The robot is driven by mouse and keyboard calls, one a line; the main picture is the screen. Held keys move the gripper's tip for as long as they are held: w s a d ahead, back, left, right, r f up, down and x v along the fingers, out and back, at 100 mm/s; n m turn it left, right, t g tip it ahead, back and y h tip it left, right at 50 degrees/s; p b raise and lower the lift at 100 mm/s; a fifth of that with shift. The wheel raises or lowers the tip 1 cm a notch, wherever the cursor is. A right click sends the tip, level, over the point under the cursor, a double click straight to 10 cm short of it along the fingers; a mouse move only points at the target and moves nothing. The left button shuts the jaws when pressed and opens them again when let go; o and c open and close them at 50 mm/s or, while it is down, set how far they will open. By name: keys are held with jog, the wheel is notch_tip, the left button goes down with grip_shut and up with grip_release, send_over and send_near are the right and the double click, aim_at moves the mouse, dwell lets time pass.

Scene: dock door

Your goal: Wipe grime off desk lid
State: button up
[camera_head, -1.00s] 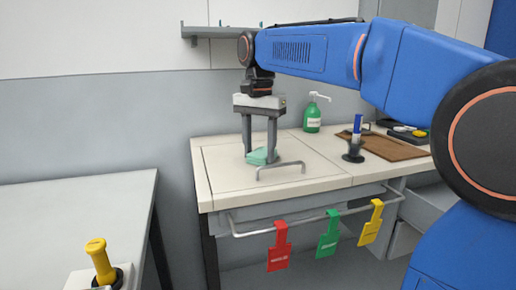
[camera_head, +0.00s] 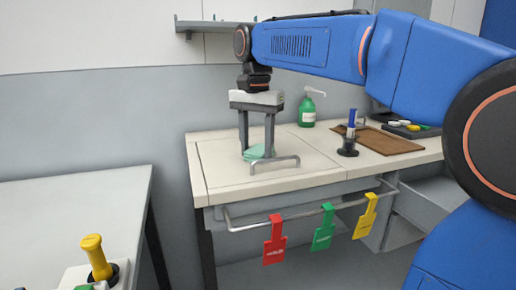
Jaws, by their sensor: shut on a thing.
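The desk lid (camera_head: 222,172) is a pale panel set into the left part of the desk top, with a grey bar handle (camera_head: 276,161) near its front edge. It looks shut and flat. My gripper (camera_head: 257,149) points down over the lid, its two fingers shut on a green cloth (camera_head: 259,153). The cloth is low, at the lid surface just behind the handle; I cannot tell how firmly it touches. I can make out no grime on the visible lid; the part under the cloth is hidden.
A green pump bottle (camera_head: 307,111), a blue-topped stamp (camera_head: 349,136) and a brown board (camera_head: 388,142) stand to the right on the desk. Red (camera_head: 274,240), green (camera_head: 323,230) and yellow (camera_head: 366,216) tags hang from the front rail. A grey table (camera_head: 75,215) holds a yellow-handled tool (camera_head: 96,257).

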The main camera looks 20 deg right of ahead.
aim_at(263, 147)
jog(key=shift+w+r, duration=0.1)
jog(key=shift+w, duration=3)
jog(key=shift+w, duration=1.6)
jog(key=shift+d, duration=1.3)
jog(key=shift+s, duration=1.4)
jog(key=shift+s+f, duration=0.15)
jog(key=shift+s, duration=1.05)
jog(key=shift+s+f, duration=0.15)
jog(key=shift+s, duration=1.05)
jog(key=shift+s+r, duration=0.15)
jog(key=shift+s, duration=1.55)
jog(key=shift+w, duration=0.1)
